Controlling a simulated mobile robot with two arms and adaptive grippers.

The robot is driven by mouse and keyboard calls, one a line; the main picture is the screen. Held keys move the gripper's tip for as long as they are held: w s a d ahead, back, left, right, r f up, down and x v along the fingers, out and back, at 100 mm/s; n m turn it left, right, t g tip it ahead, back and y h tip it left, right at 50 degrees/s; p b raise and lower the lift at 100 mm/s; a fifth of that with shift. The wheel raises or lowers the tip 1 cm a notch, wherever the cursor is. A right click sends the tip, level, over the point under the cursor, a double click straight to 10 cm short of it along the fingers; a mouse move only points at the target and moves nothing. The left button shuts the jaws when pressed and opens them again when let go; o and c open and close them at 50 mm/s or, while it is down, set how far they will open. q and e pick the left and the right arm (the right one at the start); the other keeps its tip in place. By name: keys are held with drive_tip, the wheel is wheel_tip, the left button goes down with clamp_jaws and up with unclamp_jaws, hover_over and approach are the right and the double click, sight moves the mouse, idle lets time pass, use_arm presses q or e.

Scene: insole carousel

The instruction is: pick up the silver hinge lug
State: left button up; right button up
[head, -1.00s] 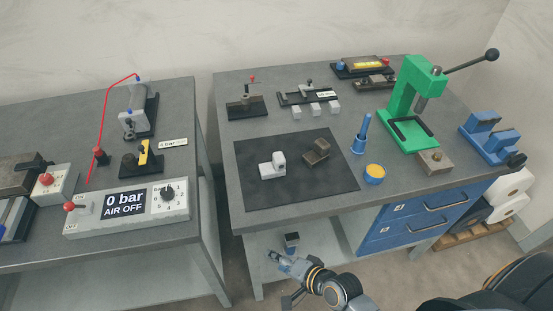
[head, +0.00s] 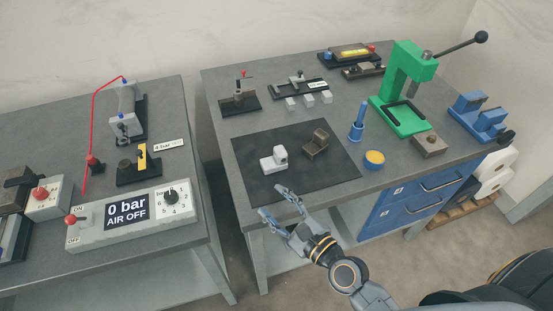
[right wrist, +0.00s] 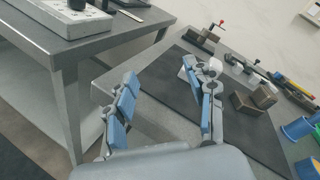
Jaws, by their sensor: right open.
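The silver hinge lug (head: 273,160) is a pale L-shaped block with a rounded upright end. It rests on the left part of a black mat (head: 325,176) on the right-hand bench. My right gripper (head: 271,200) is open and empty at the mat's front edge, short of the lug and apart from it. In the right wrist view, the lug (right wrist: 209,68) shows beyond the fingertips, partly hidden behind the right finger of the gripper (right wrist: 160,72). My left gripper is not in view.
A brown block (head: 315,145) stands on the mat just right of the lug. A blue post (head: 357,124), a yellow-topped blue cup (head: 374,159) and a green press (head: 405,85) stand further right. Small clamp fixtures (head: 239,98) are behind the mat. The mat's front part is clear.

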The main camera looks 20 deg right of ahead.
sight(284, 158)
drive_tip(key=d+m+h, duration=0.1)
drive_tip(key=d+m, duration=0.1)
drive_tip(key=m, duration=0.1)
drive_tip(key=w+d+m+t+h, duration=0.1)
drive_tip(key=d+m+h, duration=0.1)
drive_tip(key=m, duration=0.2)
drive_tip(key=w+d+m+t+h, duration=0.1)
drive_tip(key=d+m+h, duration=0.1)
drive_tip(key=m, duration=0.2)
drive_tip(key=shift+d+f, duration=0.1)
drive_tip(key=shift+d, duration=0.2)
drive_tip(key=shift+m, duration=0.3)
drive_tip(key=w+p, duration=0.2)
drive_tip(key=w, duration=0.6)
drive_tip(key=shift+a, duration=0.2)
drive_tip(key=shift+w+a+f+p, duration=0.1)
drive_tip(key=shift+w+p, duration=0.3)
drive_tip(key=shift+w, duration=1.1)
drive_tip(key=shift+w+a+f+p, duration=0.1)
drive_tip(key=shift+w+p, duration=0.25)
drive_tip(key=shift+w, duration=1.1)
drive_tip(key=shift+s+r, duration=0.1)
drive_tip(key=shift+r, duration=0.05)
drive_tip(key=shift+c, duration=0.6)
clamp_jaws()
